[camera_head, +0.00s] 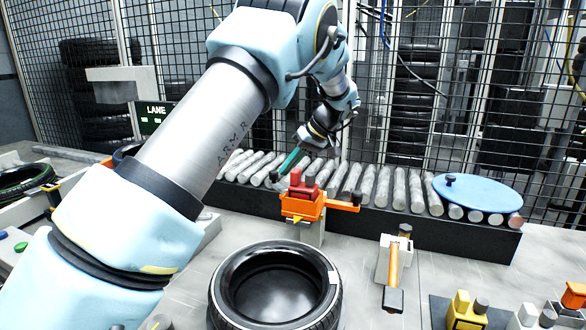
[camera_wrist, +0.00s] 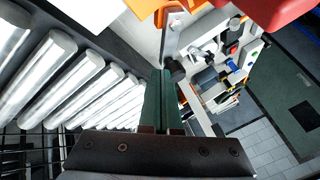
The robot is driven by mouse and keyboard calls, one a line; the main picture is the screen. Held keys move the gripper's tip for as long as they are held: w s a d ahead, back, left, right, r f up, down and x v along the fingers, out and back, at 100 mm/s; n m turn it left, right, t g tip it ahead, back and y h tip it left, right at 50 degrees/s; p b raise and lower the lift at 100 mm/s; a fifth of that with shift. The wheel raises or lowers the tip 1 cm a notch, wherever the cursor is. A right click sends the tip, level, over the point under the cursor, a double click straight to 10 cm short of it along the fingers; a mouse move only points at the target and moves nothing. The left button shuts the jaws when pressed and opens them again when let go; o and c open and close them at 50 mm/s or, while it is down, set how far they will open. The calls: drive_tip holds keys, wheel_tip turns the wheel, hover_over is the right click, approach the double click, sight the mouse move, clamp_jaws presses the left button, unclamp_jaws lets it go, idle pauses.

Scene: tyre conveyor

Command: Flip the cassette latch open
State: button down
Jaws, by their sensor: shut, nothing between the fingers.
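The cassette (camera_head: 302,204) is an orange body with red blocks on top, on a pale post in front of the roller conveyor. An orange arm with a black knob (camera_head: 356,199) sticks out to its right; I cannot tell whether this is the latch. My gripper (camera_head: 281,174) has green fingers, shut and empty, pointing down at the cassette's left rear side. In the wrist view the shut fingers (camera_wrist: 165,74) end beside a dark knob (camera_wrist: 173,70) on a grey strip (camera_wrist: 172,38), with orange parts (camera_wrist: 152,9) beyond. Whether they touch the knob is unclear.
The roller conveyor (camera_head: 385,188) runs behind the cassette, with a blue disc (camera_head: 478,194) at its right end. A tyre (camera_head: 276,288) lies in front. An orange-handled fixture (camera_head: 393,262) stands to the right. Yellow and white parts (camera_head: 467,311) sit at lower right.

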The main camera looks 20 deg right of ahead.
sight(274, 172)
drive_tip(key=shift+w+a+n+g+y+p, duration=0.1)
drive_tip(key=shift+a+n+g+y+p, duration=0.15)
drive_tip(key=shift+a+n+g+p, duration=0.55)
drive_tip(key=shift+w+a+n+g+y, duration=0.15)
drive_tip(key=shift+n+g+y, duration=0.25)
drive_tip(key=shift+n, duration=0.95)
drive_tip(key=shift+w+a+n+g+y+p, duration=0.15)
drive_tip(key=shift+a+n+g+p, duration=0.3)
drive_tip(key=shift+n+g, duration=0.45)
drive_tip(key=shift+s+a+n, duration=0.1)
drive_tip(key=shift+n, duration=0.15)
